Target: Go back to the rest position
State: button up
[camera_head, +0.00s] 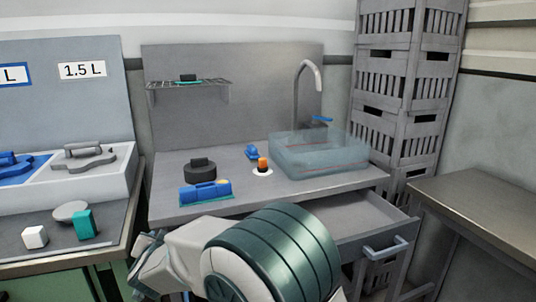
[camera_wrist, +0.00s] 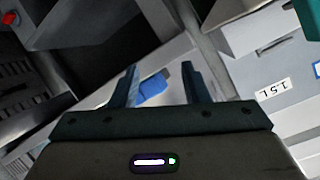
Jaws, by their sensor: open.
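My gripper (camera_wrist: 160,82) shows in the wrist view with its two fingers spread apart and nothing between them that it holds. A blue object (camera_wrist: 153,87) shows beyond the gap between the fingers, apart from them; I cannot tell which object it is. In the head view my arm fills the lower middle, in front of the grey counter (camera_head: 220,212). The gripper's fingers cannot be made out in that view.
A blue block (camera_head: 206,193), a dark round object (camera_head: 200,169), an orange-topped item (camera_head: 262,164) and a translucent basin (camera_head: 318,155) stand on the counter. An open drawer (camera_head: 362,214) juts out at right. Stacked grey crates (camera_head: 404,75) stand behind; a bare table (camera_head: 480,196) is far right.

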jog(key=s+d+r+n+g+p, duration=0.15)
jog(key=d+r+p, duration=0.35)
jog(key=d, duration=0.5)
jog(key=s+d+r+n+g+p, duration=0.1)
jog(key=s+d+r+g+p, duration=0.1)
jog(key=d+r, duration=0.65)
jog(key=s+d+r+g+h+p, duration=0.2)
jog(key=s+d+g+h+p, duration=0.2)
jog(key=s+d, duration=1.8)
jog(key=d+g+p, duration=0.2)
jog(key=d+p, duration=0.1)
jog(key=p, duration=0.1)
jog(key=shift+m+g, duration=0.35)
jog(key=shift+c, duration=0.3)
jog(key=shift+c, duration=0.3)
jog(key=shift+s, duration=0.1)
